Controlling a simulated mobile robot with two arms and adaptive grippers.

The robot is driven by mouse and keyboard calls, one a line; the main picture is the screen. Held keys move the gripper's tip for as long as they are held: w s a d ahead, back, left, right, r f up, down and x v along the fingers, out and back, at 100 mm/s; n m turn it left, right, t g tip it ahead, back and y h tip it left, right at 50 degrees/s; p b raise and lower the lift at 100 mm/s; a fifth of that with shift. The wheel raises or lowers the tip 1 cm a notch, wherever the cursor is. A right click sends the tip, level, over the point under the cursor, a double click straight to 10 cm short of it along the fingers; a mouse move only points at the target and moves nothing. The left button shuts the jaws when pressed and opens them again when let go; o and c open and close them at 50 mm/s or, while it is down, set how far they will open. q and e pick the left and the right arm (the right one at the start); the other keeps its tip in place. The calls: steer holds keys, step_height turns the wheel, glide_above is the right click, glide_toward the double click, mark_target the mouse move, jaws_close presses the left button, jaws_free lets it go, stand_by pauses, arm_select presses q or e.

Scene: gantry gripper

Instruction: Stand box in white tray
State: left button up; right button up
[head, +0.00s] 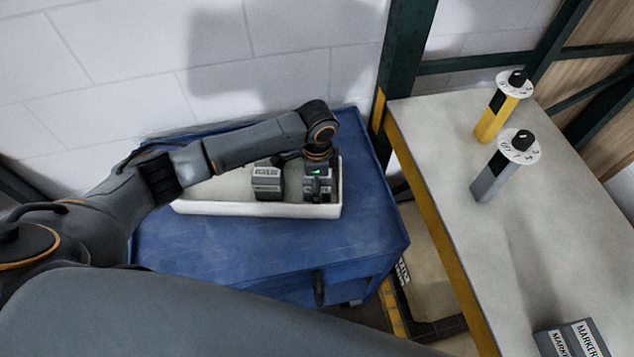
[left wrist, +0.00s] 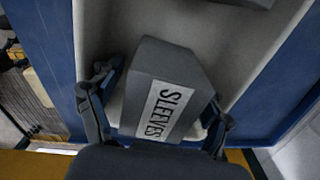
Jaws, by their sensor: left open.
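The white tray (head: 235,208) sits on top of a blue cart. A dark grey box with a white "SLEEVES" label (left wrist: 160,85) is in the tray, between the spread fingers of my left gripper (left wrist: 158,120). The fingers lie to either side of it, with a gap visible at the left finger. In the head view my left gripper (head: 318,185) points down at the tray's right end and hides much of this box. A second grey labelled box (head: 267,183) stands in the tray just left of it. My right gripper is not in view.
The blue cart top (head: 230,245) is clear in front of the tray. A white block wall (head: 110,60) is close behind. A grey table (head: 450,140) at right holds a yellow post (head: 491,120), a grey post (head: 490,180) and boxes labelled "MARKER" (head: 572,342).

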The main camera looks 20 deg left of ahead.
arm_select(q)
step_height(320, 180, up, 12)
steer(key=shift+f+b, duration=0.1)
steer(key=shift+b, duration=0.4)
stand_by(0.3)
